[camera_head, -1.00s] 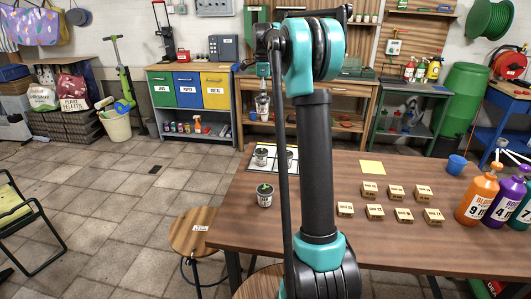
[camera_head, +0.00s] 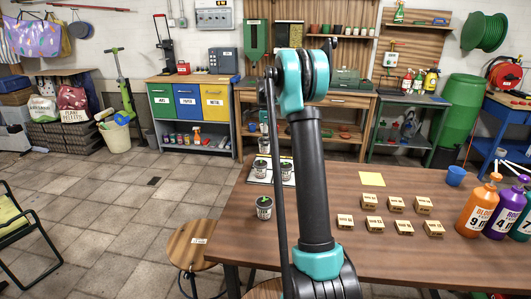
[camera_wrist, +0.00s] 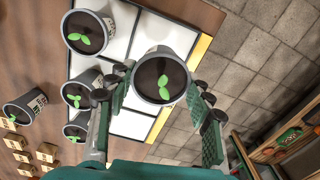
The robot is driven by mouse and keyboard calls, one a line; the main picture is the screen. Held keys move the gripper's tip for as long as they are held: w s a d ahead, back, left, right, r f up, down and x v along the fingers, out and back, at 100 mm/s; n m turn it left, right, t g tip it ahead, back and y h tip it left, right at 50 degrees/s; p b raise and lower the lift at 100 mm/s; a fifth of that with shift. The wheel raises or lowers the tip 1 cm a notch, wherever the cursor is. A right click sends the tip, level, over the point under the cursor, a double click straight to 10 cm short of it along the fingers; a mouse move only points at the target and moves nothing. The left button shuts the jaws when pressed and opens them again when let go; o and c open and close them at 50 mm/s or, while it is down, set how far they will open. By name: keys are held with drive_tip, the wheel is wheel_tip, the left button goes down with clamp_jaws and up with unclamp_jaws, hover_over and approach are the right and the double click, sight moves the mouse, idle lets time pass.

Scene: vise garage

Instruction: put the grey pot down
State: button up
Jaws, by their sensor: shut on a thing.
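My gripper (camera_wrist: 158,98) is shut on a grey pot (camera_wrist: 160,84) with dark soil and a green seedling, in the wrist view. The held pot is upright over the white tray (camera_wrist: 119,44), near its yellow edge; I cannot tell if it touches. In the head view the held pot (camera_head: 264,147) is at the tray's far side, left of my arm. Three other seedling pots, one (camera_wrist: 86,33), another (camera_wrist: 82,88) and a third (camera_wrist: 76,128), stand at the tray. One more pot (camera_wrist: 25,106) stands on the table, also visible in the head view (camera_head: 264,208).
The wooden table (camera_head: 450,250) also bears several small boxes (camera_head: 396,204), a yellow sheet (camera_head: 371,179), a blue cup (camera_head: 455,176) and large bottles (camera_head: 478,207) at right. A stool (camera_head: 196,246) stands at its left. Standing pots are close beside the held one.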

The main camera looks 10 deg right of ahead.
sight(266, 151)
drive_tip(key=shift+f, duration=2.85)
drive_tip(key=shift+f, duration=0.15)
drive_tip(key=o, duration=1.2)
drive_tip(key=shift+o, duration=0.2)
wheel_tip(266, 151, up, 12)
drive_tip(key=shift+r, duration=0.2)
